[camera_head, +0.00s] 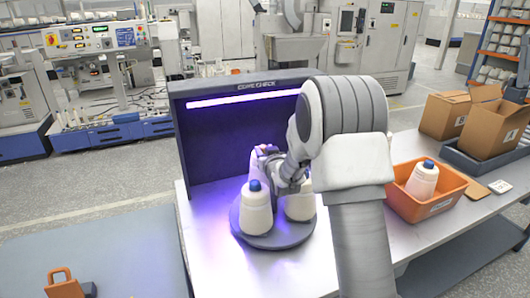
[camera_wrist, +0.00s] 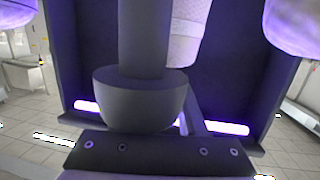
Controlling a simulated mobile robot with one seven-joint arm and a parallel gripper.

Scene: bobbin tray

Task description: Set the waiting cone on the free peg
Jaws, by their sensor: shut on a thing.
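The waiting cone (camera_head: 423,181), white with a blue tip, stands in an orange bin (camera_head: 404,203) right of the booth. A round grey turntable (camera_head: 262,240) in the booth carries a white blue-tipped cone (camera_head: 256,212) at front left and another cone (camera_head: 301,207) at right, partly covered by my arm. A pale shape behind, partly hidden, looks like a further cone; a cone (camera_wrist: 188,38) also shows in the wrist view. My gripper (camera_head: 280,186) is over the turntable's middle, shut on a dark grey knob (camera_wrist: 140,103) on a post. I cannot make out the free peg.
The booth's dark back wall (camera_head: 222,142) with a lit strip stands behind the turntable. Cardboard boxes (camera_head: 492,128) and a small tan pad (camera_head: 470,190) lie right of the bin. The front of the table is clear.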

